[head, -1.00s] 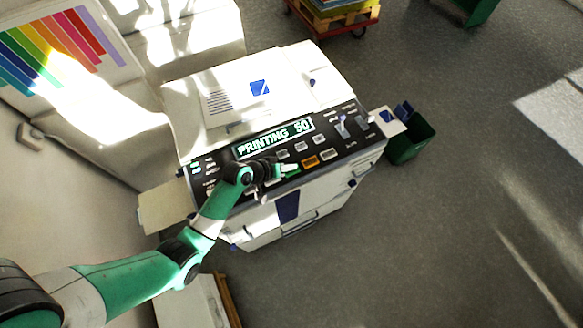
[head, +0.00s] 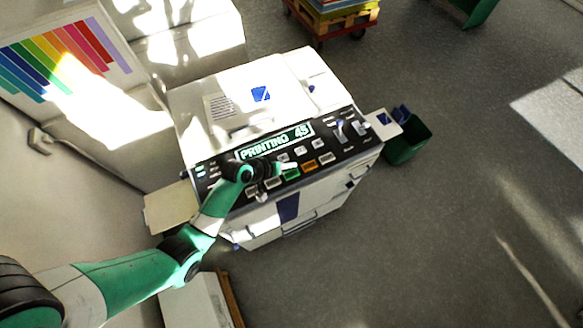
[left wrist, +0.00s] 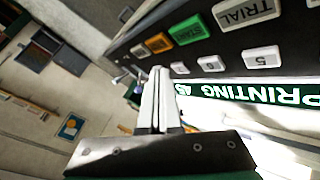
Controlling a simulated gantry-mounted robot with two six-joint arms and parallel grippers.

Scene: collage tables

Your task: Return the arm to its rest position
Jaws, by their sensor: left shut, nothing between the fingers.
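My left arm reaches in from the left in the head view, and its gripper (head: 276,170) is over the control panel (head: 225,172) of the white printing machine (head: 240,92). The left wrist view shows the two fingers (left wrist: 158,98) shut together with nothing between them. The green button (head: 292,175) lies just right of the fingertips in the head view. It reads START in the left wrist view (left wrist: 188,30), upside down and apart from the fingers. The display (head: 275,142) reads PRINTING 45. My right gripper is not in view.
A green bin (head: 408,140) stands right of the machine. A tray (head: 170,207) juts out at its left. A pallet cart (head: 333,15) stands at the back. A colour chart (head: 70,50) is at upper left. The grey floor at right is clear.

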